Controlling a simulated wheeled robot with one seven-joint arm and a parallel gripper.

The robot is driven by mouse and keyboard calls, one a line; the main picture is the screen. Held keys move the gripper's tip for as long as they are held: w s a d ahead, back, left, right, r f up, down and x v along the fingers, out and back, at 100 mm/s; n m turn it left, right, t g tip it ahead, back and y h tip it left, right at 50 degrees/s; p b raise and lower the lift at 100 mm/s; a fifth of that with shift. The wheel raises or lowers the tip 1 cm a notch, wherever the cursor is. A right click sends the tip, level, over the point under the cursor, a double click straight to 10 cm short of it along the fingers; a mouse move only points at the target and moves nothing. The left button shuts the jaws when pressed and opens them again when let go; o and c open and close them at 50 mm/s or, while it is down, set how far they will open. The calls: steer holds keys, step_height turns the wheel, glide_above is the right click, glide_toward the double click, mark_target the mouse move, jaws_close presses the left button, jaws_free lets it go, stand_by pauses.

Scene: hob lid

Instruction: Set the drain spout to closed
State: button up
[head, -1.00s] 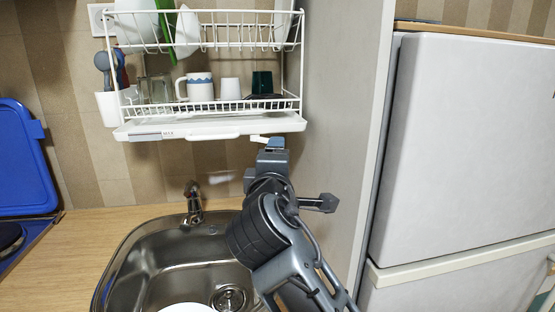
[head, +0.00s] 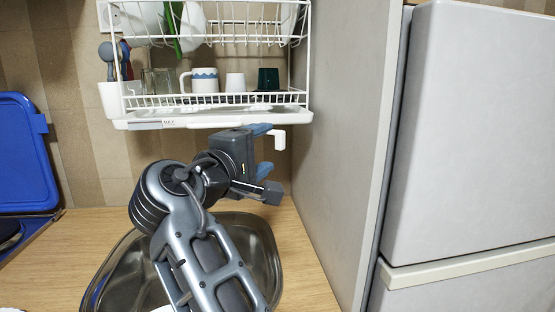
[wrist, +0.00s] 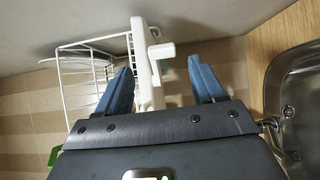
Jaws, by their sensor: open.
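The drain spout (head: 279,140) is a small white bent piece under the right part of the dish rack's white drip tray (head: 205,119). In the head view its end hangs downward, just right of my gripper (head: 265,150). My gripper is open, with its two blue fingers spread one above the other. In the wrist view the spout (wrist: 161,50) juts out beside the tray edge (wrist: 147,80), beyond and between the fingertips of my gripper (wrist: 160,75). I see no clear contact between fingers and spout.
The white dish rack (head: 210,45) above holds cups and plates. A grey cabinet side panel (head: 345,130) stands close on the right, beside a white fridge (head: 480,130). A steel sink (head: 265,250) lies below in the wooden counter (head: 300,250).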

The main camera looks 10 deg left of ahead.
mark_target(278, 141)
steer(key=shift+m+g+h, duration=0.5)
steer(key=shift+m+h, duration=0.2)
steer(key=shift+h, duration=0.1)
steer(key=shift+w+a+p+x, duration=0.1)
steer(key=shift+a+x, duration=0.05)
steer(key=shift+x, duration=0.75)
steer(key=shift+w+a+p+x, duration=0.1)
steer(key=shift+a+x, duration=0.05)
steer(key=shift+x, duration=0.8)
steer(key=shift+a+p+x, duration=0.1)
steer(key=shift+a+x, duration=0.05)
steer(key=shift+x, duration=0.75)
steer(key=shift+f, duration=0.1)
steer(key=shift+c, duration=0.3)
